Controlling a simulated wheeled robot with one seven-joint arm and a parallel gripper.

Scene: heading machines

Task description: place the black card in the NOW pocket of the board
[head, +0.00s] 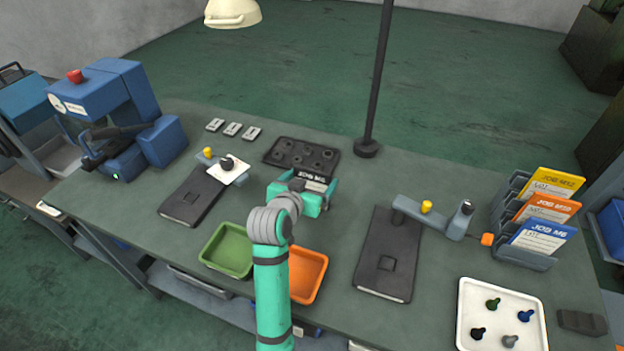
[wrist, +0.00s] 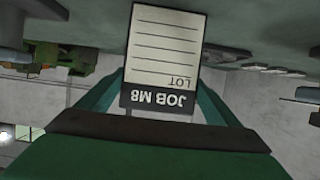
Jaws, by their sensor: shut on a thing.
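The black card (head: 315,183) has a dark header reading JOB M8 and a pale lined face with LOT on it. It stands between the fingers of my gripper (head: 308,196), above the middle of the table. In the wrist view the card (wrist: 163,60) appears upside down, its header end between the two green fingers. My gripper is shut on it. I cannot make out a board or a pocket marked NOW in either view.
A grey rack (head: 527,257) at the right holds yellow, orange and blue job cards. A black tray with round recesses (head: 272,154) lies behind my gripper, near a lamp post (head: 375,80). Green (head: 207,258) and orange (head: 322,277) bins stand in front.

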